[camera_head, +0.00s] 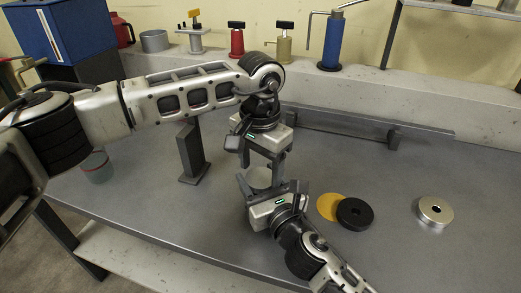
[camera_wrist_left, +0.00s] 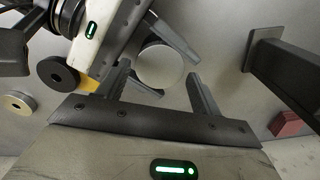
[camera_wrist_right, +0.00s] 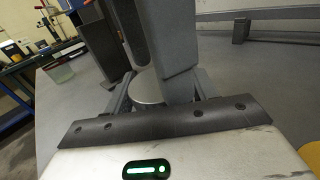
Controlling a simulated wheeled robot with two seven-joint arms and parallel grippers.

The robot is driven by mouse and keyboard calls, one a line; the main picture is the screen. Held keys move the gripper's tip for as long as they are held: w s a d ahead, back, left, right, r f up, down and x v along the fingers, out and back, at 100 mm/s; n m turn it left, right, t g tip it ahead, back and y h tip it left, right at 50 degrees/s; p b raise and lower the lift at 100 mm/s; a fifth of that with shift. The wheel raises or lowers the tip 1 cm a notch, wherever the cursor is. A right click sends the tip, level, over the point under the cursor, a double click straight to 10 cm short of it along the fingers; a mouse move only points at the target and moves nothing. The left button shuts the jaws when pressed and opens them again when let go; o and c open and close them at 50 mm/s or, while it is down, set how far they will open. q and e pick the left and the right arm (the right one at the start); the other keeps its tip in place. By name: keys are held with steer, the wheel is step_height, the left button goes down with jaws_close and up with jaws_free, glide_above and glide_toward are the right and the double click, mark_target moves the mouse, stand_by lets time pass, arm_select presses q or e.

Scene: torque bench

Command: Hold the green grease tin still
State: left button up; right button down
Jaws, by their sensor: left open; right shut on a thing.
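A round tin with a pale grey lid (camera_head: 259,177) stands on the bench. I take it for the grease tin; its side is mostly hidden, so I see no clear green. Its lid also shows in the left wrist view (camera_wrist_left: 160,66) and the right wrist view (camera_wrist_right: 148,88). My right gripper (camera_head: 263,186) is shut on the tin from the near side, a finger on each side. My left gripper (camera_head: 266,160) points down just above the tin, open and empty, with the lid showing between and beyond its fingers in its wrist view.
A dark post (camera_head: 191,152) stands left of the tin. A yellow disc (camera_head: 328,205), a black ring (camera_head: 356,213) and a metal ring (camera_head: 434,212) lie to the right. A greenish see-through container (camera_head: 97,168) is at the left. A low rail (camera_head: 350,128) runs behind.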

mark_target(260, 177)
arm_select(q)
steer(key=shift+f, duration=0.75)
steer(key=c, duration=0.8)
steer(key=o, duration=1.1)
steer(key=shift+r, duration=0.1)
steer(key=shift+r, duration=2.25)
arm_select(e)
steer(key=shift+c, duration=2)
jaws_free()
